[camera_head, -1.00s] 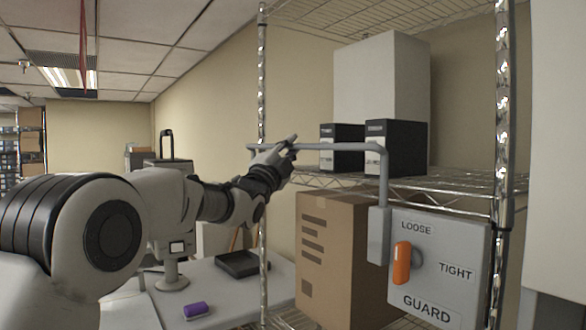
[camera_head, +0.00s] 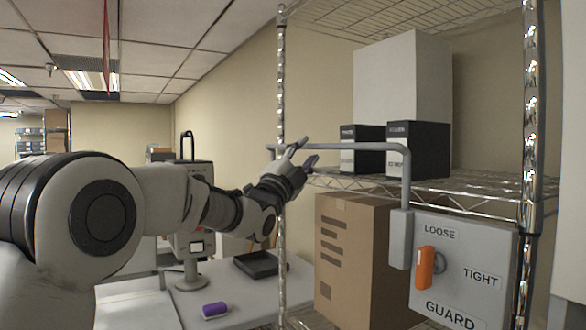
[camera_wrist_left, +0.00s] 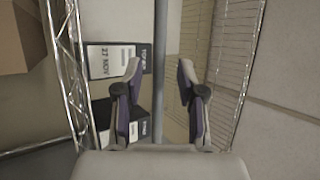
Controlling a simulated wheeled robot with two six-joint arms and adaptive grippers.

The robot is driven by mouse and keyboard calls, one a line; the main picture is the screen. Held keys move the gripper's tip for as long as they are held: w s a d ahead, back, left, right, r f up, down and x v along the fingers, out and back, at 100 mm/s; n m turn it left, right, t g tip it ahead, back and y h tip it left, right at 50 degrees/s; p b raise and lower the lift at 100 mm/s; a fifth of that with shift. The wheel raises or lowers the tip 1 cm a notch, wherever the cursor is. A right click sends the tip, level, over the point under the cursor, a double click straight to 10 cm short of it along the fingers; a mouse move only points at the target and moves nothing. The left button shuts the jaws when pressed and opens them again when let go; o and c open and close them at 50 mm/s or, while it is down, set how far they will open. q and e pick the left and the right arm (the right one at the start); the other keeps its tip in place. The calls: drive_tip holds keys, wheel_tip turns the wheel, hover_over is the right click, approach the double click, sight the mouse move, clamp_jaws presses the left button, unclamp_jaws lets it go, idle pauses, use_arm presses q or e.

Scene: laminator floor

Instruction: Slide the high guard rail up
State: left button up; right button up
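The high guard rail (camera_head: 355,147) is a grey bar across the front of the wire shelf, with its right end bending down into a bracket (camera_head: 399,240) beside the guard panel (camera_head: 470,250). The panel's orange knob (camera_head: 425,267) stands upright, pointing toward LOOSE. My left gripper (camera_head: 308,149) is at the left part of the rail. In the left wrist view, its fingers (camera_wrist_left: 160,68) are open on either side of the rail (camera_wrist_left: 160,110), with gaps visible on both sides. My right gripper is not in view.
Two black-and-white binder boxes (camera_head: 418,148) and a large white box (camera_head: 402,85) stand on the shelf behind the rail. A cardboard box (camera_head: 350,260) is below. Chrome posts (camera_head: 531,120) frame the shelf. A table (camera_head: 240,298) at lower left holds a purple object (camera_head: 215,310).

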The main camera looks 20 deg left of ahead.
use_arm(q)
drive_tip(key=v, duration=0.8)
drive_tip(key=shift+s, duration=0.25)
